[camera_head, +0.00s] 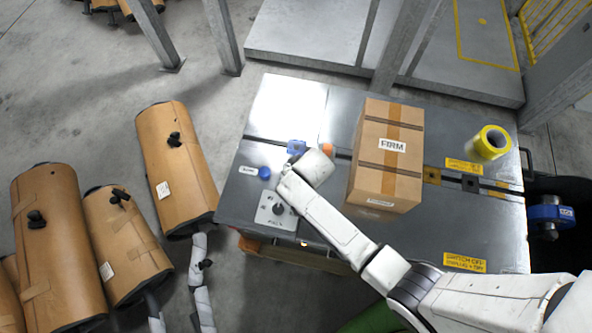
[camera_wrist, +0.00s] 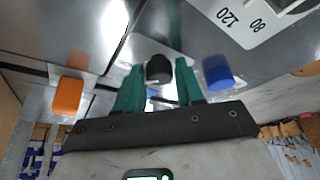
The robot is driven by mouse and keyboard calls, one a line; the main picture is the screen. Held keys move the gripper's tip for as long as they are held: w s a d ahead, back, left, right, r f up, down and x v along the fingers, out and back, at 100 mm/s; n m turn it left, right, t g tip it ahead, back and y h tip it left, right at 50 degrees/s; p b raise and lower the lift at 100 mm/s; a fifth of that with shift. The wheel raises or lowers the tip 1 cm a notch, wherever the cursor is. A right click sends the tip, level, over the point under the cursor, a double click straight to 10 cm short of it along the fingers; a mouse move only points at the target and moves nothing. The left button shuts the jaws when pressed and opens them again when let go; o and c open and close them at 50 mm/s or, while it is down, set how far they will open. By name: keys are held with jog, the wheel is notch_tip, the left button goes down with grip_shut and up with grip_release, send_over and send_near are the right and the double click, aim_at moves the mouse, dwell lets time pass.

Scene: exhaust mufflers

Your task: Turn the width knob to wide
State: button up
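My gripper (camera_wrist: 157,66) has two teal fingers, which stand apart in the wrist view. A black round knob (camera_wrist: 159,69) shows between the fingertips, and I see no clear grip on it. In the head view my gripper's white hand (camera_head: 316,168) is over the metal bench top and hides its fingers and that knob. A square dial plate (camera_head: 265,217) with a dark knob (camera_head: 278,208) is below left of the hand. Part of a plate (camera_wrist: 245,18) marked 120 and 80 shows in the wrist view. No readable label names the width knob.
A blue knob (camera_head: 264,172) is left of the hand and an orange one (camera_head: 327,149) right of it. A cardboard box (camera_head: 372,150) and a yellow tape roll (camera_head: 490,142) stand on the bench.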

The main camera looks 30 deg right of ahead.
jog(key=o, duration=0.3)
jog(key=v, duration=1)
jog(key=shift+s+r, duration=0.25)
jog(key=shift+r, duration=0.05)
jog(key=shift+r, duration=0.1)
